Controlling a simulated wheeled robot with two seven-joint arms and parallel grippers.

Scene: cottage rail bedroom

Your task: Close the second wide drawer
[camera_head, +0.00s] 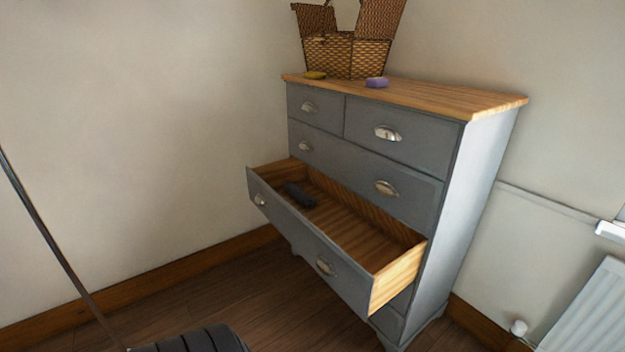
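The grey chest of drawers (478,200) has a wooden top and stands against the wall in the head view. Its second wide drawer (310,250) is pulled well out, with its wooden inside showing and two metal cup handles on its grey front. A dark oblong object (299,194) lies inside it toward the left. The first wide drawer (345,168) above is shut. Part of a lower drawer (388,322) shows beneath the open one, mostly hidden by it. Neither of my grippers is in view.
A wicker basket (345,55), a yellow item (315,75) and a purple item (376,83) are on the chest top. A white radiator (590,315) is at right. A thin dark rod (50,235) crosses the left side. Wooden floor (240,295) shows before the drawer.

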